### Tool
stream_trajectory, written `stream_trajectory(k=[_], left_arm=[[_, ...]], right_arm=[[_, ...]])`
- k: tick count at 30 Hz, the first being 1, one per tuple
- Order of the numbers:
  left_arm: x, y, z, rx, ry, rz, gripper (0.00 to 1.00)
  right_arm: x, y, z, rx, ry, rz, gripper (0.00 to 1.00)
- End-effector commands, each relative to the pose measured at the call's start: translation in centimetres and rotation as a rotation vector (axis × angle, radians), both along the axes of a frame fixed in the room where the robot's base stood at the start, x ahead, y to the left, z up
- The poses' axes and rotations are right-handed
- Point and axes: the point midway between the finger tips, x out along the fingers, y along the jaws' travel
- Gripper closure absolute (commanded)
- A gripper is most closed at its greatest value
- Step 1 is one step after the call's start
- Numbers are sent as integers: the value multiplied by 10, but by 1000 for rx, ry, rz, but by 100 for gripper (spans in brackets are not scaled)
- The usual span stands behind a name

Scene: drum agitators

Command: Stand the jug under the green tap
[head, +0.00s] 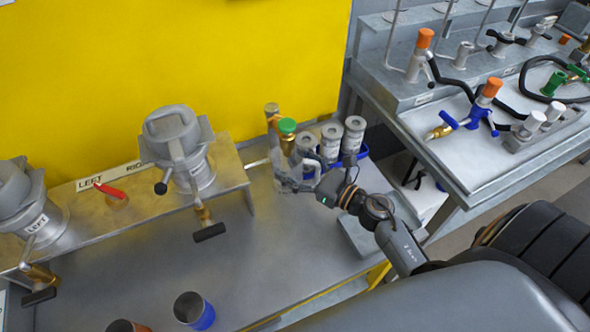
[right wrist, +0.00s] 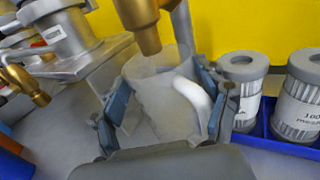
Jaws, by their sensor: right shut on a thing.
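The green tap (head: 287,126) has a green cap on a brass body, at the back of the bench beside the yellow panel. A brass spout (right wrist: 143,25) hangs over the jug's mouth in the right wrist view. The jug (right wrist: 160,92) is clear, with a white handle (right wrist: 196,100), and looks roughly upright. My right gripper (right wrist: 165,110) is shut on the jug, with a finger on either side. In the head view the gripper (head: 296,184) and the faint jug (head: 288,172) are below the green tap. I cannot tell whether the jug's base touches the bench. My left gripper is not in view.
Grey filter cartridges (head: 331,140) stand in a blue tray (head: 363,154) close right of the jug. Two metal agitator units, one marked LEFT (head: 30,205), stand on a raised shelf. A blue cup (head: 194,312) is at the front. The bench's middle is clear.

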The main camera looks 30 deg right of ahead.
Motion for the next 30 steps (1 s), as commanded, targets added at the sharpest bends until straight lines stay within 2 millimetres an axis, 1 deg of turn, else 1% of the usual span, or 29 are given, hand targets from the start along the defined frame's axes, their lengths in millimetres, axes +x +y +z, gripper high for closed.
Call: stream_trajectory(k=[7, 9, 15, 19, 20, 21, 22, 23, 30], left_arm=[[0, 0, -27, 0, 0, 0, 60], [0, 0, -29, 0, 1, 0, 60], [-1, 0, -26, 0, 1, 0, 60], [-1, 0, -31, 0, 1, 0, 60], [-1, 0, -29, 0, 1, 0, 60], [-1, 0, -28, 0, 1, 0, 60], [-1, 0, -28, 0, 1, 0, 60], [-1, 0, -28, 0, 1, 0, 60], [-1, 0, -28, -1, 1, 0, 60]], right_arm=[[0, 0, -35, 1, 2, -1, 58], [0, 0, -38, 1, 0, -1, 58], [-1, 0, -35, 0, 1, 0, 58], [-1, 0, -39, 0, 1, 0, 58], [-1, 0, -37, 0, 1, 0, 20], [-1, 0, -37, 0, 1, 0, 12], [-1, 0, -37, 0, 1, 0, 6], [-1, 0, -37, 0, 1, 0, 3], [-1, 0, -37, 0, 1, 0, 3]])
